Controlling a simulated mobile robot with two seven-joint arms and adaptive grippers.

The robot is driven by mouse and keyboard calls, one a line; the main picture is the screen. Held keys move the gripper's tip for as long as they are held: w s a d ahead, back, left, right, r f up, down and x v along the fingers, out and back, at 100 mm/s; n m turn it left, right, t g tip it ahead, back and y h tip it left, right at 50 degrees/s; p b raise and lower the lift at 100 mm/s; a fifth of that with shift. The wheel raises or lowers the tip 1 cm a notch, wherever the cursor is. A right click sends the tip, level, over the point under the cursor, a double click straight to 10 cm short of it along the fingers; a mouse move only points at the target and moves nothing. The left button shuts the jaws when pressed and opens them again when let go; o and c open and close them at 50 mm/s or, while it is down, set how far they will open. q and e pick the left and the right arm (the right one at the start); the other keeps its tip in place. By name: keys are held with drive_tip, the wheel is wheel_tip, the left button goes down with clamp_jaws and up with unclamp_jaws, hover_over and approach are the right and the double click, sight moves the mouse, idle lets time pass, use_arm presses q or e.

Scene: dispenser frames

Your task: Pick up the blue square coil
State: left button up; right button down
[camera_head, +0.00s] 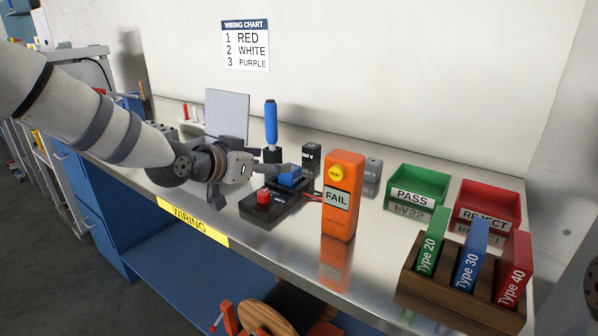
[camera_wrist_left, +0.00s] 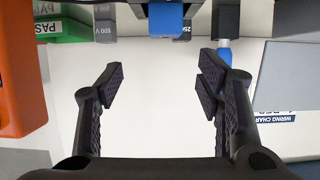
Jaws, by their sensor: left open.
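The blue square coil (camera_head: 290,179) sits on a black test fixture (camera_head: 283,199) with a red button, on the steel bench. It also shows in the left wrist view (camera_wrist_left: 165,20) at the top centre, beyond the fingertips. My left gripper (camera_head: 284,168) reaches in from the left beside the coil and partly covers it in the head view. In the left wrist view its fingers (camera_wrist_left: 158,82) are apart, with nothing between them. My right gripper is not in view.
An orange tester (camera_head: 343,196) reading FAIL stands right of the fixture. A blue-handled tool (camera_head: 271,124) stands upright behind. Green PASS (camera_head: 418,184) and red REJECT (camera_head: 488,204) bins and a wooden rack (camera_head: 459,291) of Type blocks are farther right.

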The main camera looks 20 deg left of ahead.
sight(290, 177)
use_arm(q)
drive_tip(key=x, duration=0.3)
drive_tip(key=f+b+x, duration=0.1)
drive_tip(key=x, duration=0.2)
drive_tip(key=a+f+b+x, duration=0.1)
drive_tip(key=x, duration=0.2)
drive_tip(key=shift+s+d, duration=0.1)
drive_tip(key=shift+s, duration=0.05)
drive_tip(key=shift+w+d, duration=0.1)
drive_tip(key=shift+w, duration=0.2)
drive_tip(key=shift+r, duration=0.2)
clamp_jaws()
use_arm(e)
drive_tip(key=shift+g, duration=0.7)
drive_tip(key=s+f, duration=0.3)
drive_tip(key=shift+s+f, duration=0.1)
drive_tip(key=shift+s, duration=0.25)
use_arm(q)
drive_tip(key=shift+r, duration=0.15)
